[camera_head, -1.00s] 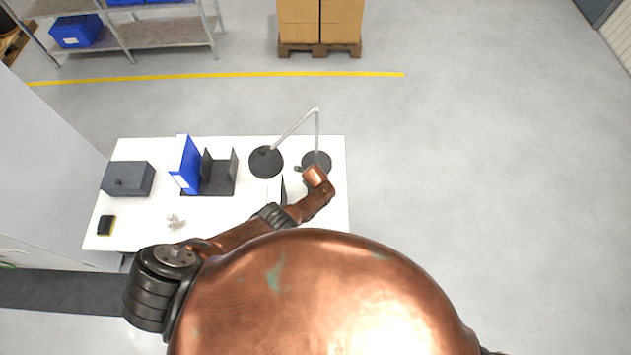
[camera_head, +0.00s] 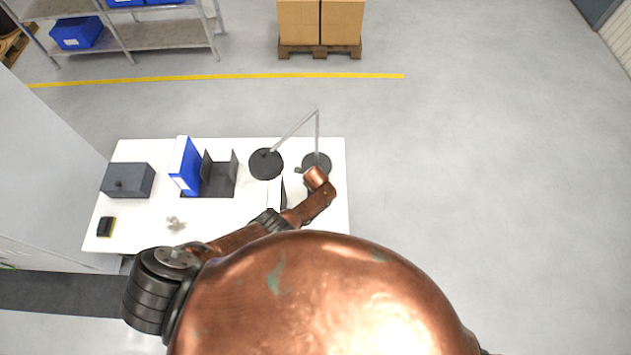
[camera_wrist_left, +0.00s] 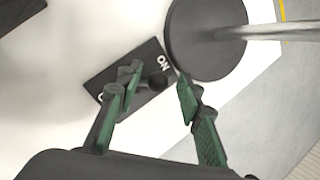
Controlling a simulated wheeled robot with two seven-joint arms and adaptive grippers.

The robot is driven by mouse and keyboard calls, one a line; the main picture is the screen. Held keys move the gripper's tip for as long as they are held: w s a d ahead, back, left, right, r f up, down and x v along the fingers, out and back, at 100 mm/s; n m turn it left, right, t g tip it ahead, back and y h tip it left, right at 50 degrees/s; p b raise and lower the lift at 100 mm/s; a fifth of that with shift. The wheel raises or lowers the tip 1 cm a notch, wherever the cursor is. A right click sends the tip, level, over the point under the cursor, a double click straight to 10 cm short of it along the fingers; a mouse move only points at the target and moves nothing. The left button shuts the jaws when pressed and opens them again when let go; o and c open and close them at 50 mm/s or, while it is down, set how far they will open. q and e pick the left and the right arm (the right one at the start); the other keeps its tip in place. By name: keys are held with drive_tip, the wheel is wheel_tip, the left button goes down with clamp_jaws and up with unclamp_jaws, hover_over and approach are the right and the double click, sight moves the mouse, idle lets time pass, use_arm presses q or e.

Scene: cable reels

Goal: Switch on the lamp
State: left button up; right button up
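The lamp stands at the right end of the white table in the head view, with a thin pale bent arm (camera_head: 317,130) and two dark discs, one on the left (camera_head: 266,163) and one on the right (camera_head: 322,160). A dark disc with a grey pole also shows in the left wrist view (camera_wrist_left: 200,40). Beside it lies a black switch plate (camera_wrist_left: 107,82) marked "ON", with a small dark knob (camera_wrist_left: 158,83) near that end. My left gripper (camera_wrist_left: 158,76) is open, its green-padded fingers on either side of the knob; contact cannot be told. My right gripper is not in view.
The table (camera_head: 235,215) also holds a grey box (camera_head: 128,180), a blue binder (camera_head: 185,165) in a dark holder (camera_head: 217,178), a small black-and-yellow item (camera_head: 105,226) and a small pale object (camera_head: 175,223). The floor right of the table is clear.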

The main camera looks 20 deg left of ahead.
use_arm(q)
drive_tip(key=shift+v, duration=0.95)
drive_tip(key=a+v, duration=0.1)
drive_tip(key=v, duration=0.8)
drive_tip(key=shift+s+d+r, duration=0.2)
drive_tip(key=shift+d+r, duration=0.05)
drive_tip(key=shift+d, duration=0.15)
